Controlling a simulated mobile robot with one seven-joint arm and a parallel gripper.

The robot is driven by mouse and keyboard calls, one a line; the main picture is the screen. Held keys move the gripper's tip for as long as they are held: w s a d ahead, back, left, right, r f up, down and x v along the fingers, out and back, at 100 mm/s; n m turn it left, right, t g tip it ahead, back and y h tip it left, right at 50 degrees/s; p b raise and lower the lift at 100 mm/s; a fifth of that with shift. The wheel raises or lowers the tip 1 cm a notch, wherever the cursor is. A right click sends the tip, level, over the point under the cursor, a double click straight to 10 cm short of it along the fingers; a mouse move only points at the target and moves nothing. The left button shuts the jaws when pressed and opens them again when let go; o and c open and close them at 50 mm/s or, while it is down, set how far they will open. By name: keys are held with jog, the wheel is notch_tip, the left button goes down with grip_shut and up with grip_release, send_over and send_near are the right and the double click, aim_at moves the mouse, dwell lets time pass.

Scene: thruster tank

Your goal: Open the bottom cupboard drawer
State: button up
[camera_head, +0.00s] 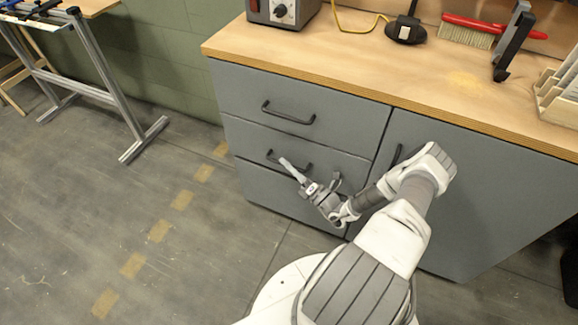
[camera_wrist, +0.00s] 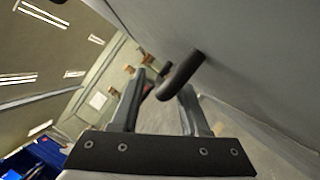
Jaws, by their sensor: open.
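The grey cupboard has a stack of drawers on its left side. The bottom drawer (camera_head: 262,188) looks closed, and my gripper and arm cover part of its front; I cannot make out its handle. The middle drawer's dark handle (camera_head: 275,157) is partly behind my gripper (camera_head: 311,172). My gripper is open, with its fingers toward the drawer fronts. In the wrist view, a black bar handle (camera_wrist: 181,75) on a grey front lies at the fingertips of my gripper (camera_wrist: 162,88), seemingly between them. I cannot tell whether they touch, or which drawer it belongs to.
The top drawer (camera_head: 245,98) and the cupboard door (camera_head: 480,190) are closed. The wooden worktop (camera_head: 350,70) above holds a red-handled brush (camera_head: 468,33) and other tools. A metal-legged stand (camera_head: 95,60) is at the left. The floor (camera_head: 190,255) before the drawers is clear.

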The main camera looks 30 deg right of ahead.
grip_shut()
dwell(1.4)
